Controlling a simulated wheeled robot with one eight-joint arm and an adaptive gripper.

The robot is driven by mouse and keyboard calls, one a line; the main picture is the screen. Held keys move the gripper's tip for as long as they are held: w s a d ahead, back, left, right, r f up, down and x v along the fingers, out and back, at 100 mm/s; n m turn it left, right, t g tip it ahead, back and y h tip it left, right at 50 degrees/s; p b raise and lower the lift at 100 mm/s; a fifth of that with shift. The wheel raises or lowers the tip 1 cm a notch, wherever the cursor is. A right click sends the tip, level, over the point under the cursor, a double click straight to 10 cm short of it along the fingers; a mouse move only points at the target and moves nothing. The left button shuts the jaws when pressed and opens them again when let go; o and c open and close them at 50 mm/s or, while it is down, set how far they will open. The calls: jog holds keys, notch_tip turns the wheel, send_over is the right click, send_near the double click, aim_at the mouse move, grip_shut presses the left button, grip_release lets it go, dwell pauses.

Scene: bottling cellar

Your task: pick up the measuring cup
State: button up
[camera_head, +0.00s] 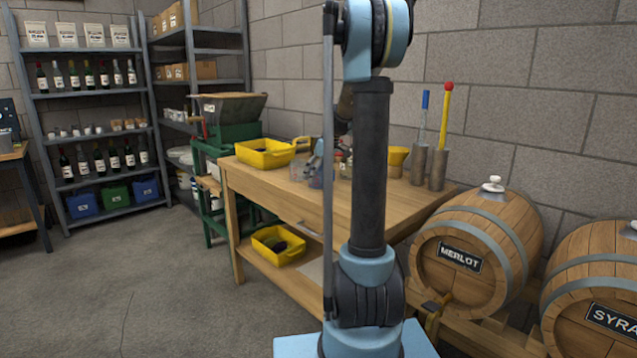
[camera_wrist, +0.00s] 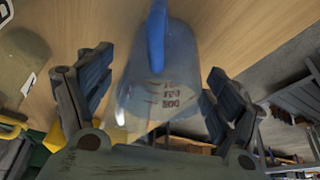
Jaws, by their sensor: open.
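The measuring cup (camera_wrist: 150,95) is clear, with a blue handle (camera_wrist: 157,40) and red volume marks, and fills the middle of the wrist view. My gripper (camera_wrist: 160,72) is open, with one finger on each side of the cup. I cannot tell whether either finger touches it. In the head view my gripper (camera_head: 318,152) is over the wooden workbench (camera_head: 262,190), partly hidden by my own arm. The cup is hard to make out there among small clear items.
A yellow bin (camera_head: 265,157) sits at the bench's left end. Barrels (camera_head: 470,250) flank the bench on the right. A green press (camera_head: 232,130) stands to the left.

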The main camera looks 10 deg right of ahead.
jog(key=shift+x, duration=1.2)
jog(key=c, duration=1.2)
jog(key=shift+o, duration=0.2)
notch_tip(320, 180, up, 10)
